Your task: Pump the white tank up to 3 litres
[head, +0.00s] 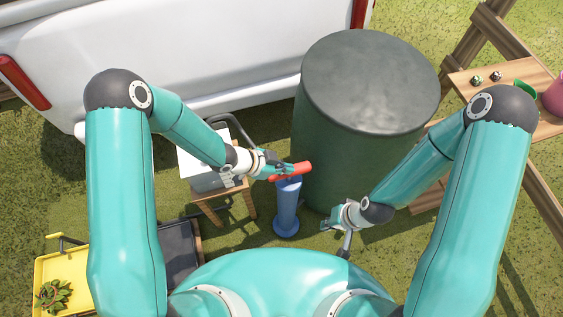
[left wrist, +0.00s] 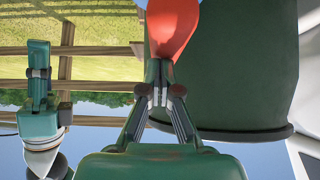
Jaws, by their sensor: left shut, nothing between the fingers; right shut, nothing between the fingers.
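A blue upright pump (head: 287,207) stands on the grass, with a red handle (head: 296,170) across its top. My left gripper (head: 280,168) is at the handle's left part, its fingers shut with nothing between them. In the left wrist view the red handle (left wrist: 173,28) lies just beyond the shut fingertips (left wrist: 160,96); I cannot tell whether they touch it. My right gripper (head: 328,226) is shut and empty, low to the right of the pump. A white and grey box-like thing (head: 190,166) sits partly behind my left arm; I cannot tell its level.
A large dark green barrel (head: 370,85) stands close behind and right of the pump. A wooden stool (head: 238,210) carries the white and grey thing. A white vehicle (head: 200,45) is behind. A yellow cart (head: 58,268) is at lower left, a wooden shelf (head: 515,68) at right.

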